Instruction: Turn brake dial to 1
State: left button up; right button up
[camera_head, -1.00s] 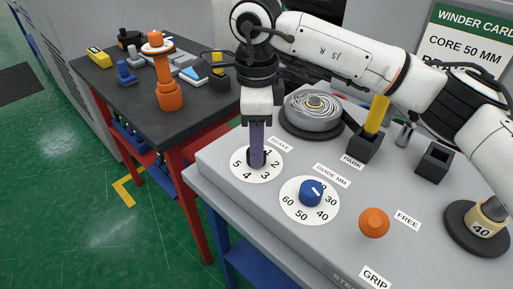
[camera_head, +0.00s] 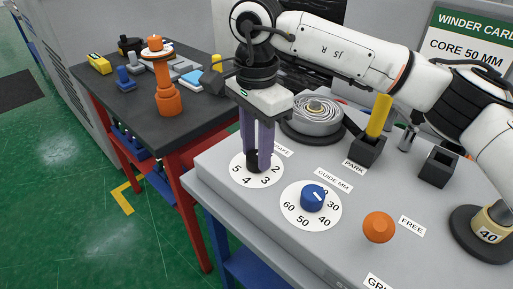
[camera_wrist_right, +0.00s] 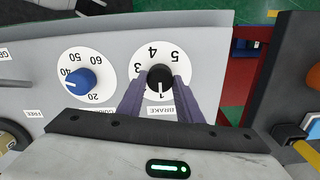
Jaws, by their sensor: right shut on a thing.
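The brake dial is a black knob (camera_wrist_right: 160,76) on a white round plate numbered 1 to 5. It also shows in the head view as a plate (camera_head: 237,160) at the bench's left. My right gripper (camera_head: 259,158) points down with its two purple fingers on either side of the knob, shut on it. In the right wrist view the gripper (camera_wrist_right: 160,88) has a finger at each side of the knob. A light mark shows at the knob's label-side edge, by the 1. The fingers partly hide the plate. My left gripper is in neither view.
A blue guide dial (camera_head: 312,197) sits close to the brake dial. An orange knob (camera_head: 378,227), a black holder (camera_head: 369,150) with a yellow piece and a grey coil (camera_head: 314,115) share the bench. A dark table (camera_head: 130,95) with an orange spindle (camera_head: 166,92) stands left.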

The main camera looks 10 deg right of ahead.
aim_at(256, 155)
jog(key=shift+r, duration=0.15)
jog(key=o, duration=1)
jog(key=shift+o, duration=0.2)
notch_tip(256, 155, up, 10)
jog(key=shift+r, duration=0.15)
